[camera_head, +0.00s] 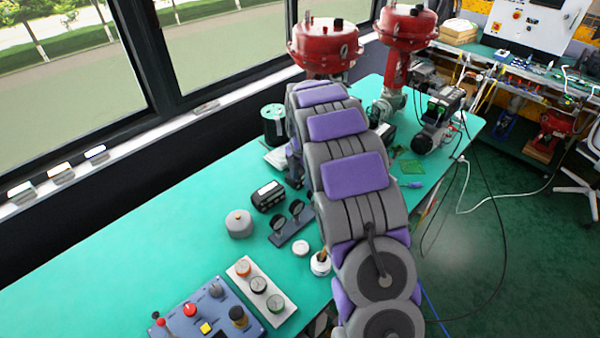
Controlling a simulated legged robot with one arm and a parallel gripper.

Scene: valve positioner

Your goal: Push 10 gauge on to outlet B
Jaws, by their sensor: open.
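Two small round dark gauges (288,214) stand on a dark holder plate (291,229) at mid-table, left of my arm. Their dial markings are too small to read, so I cannot tell which is the 10 gauge. A grey-black positioner-like unit with a green face (436,112) sits by the right red valve. I cannot make out outlet B; the area by the left valve is partly hidden by my arm. My gripper (293,166) shows only as a dark part beside the arm's far end, beyond the gauges. It is open; its fingertips are mostly hidden.
Two red valve actuators (325,45) (406,28) stand at the back. The table's left part is clear.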

